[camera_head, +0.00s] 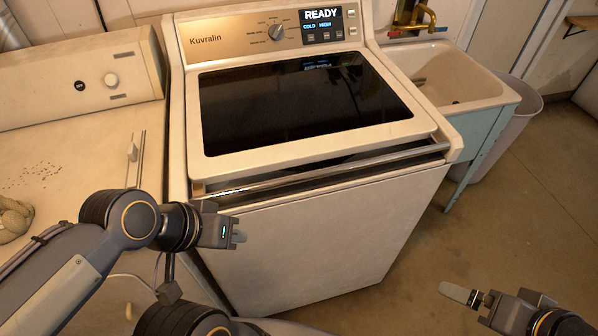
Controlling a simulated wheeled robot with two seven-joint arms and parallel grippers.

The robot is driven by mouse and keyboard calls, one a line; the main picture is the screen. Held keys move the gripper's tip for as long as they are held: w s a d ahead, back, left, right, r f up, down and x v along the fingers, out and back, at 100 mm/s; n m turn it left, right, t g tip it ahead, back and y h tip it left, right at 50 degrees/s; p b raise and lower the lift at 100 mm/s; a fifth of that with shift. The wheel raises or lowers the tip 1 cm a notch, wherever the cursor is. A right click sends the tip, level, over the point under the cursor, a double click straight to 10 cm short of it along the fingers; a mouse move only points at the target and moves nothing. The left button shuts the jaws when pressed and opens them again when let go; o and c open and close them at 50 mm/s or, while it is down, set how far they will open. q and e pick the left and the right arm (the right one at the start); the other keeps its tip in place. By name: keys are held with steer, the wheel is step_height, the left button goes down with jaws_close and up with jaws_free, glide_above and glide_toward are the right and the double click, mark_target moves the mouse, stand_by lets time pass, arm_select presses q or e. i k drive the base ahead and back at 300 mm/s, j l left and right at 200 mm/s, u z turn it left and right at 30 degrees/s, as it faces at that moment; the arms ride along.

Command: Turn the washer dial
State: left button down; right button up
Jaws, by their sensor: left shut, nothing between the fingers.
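The washer (300,230) stands in the middle of the head view, with a dark glass lid that is down. Its dial (275,32) is a small silver knob on the gold control panel at the back, with printed settings around it. Right of the dial, a display (322,25) reads "READY", "COLD" and "HIGH". My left gripper (240,237) is shut and empty, in front of the washer's front left edge, well short of the dial. My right gripper (445,290) is at the lower right over the floor, apart from the washer; its finger opening cannot be made out.
A second white machine (60,140) with its own knob (111,80) stands at left. A utility sink (450,85) with a brass faucet (411,15) is at right, beside a grey bin (505,125). The space above the washer lid is clear. Open floor lies at right.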

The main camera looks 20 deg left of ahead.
mark_target(275, 32)
steer(key=k+u, duration=0.1)
steer(key=u, duration=1.05)
steer(key=i+l+u, duration=0.3)
steer(key=u, duration=0.15)
steer(key=i, duration=0.15)
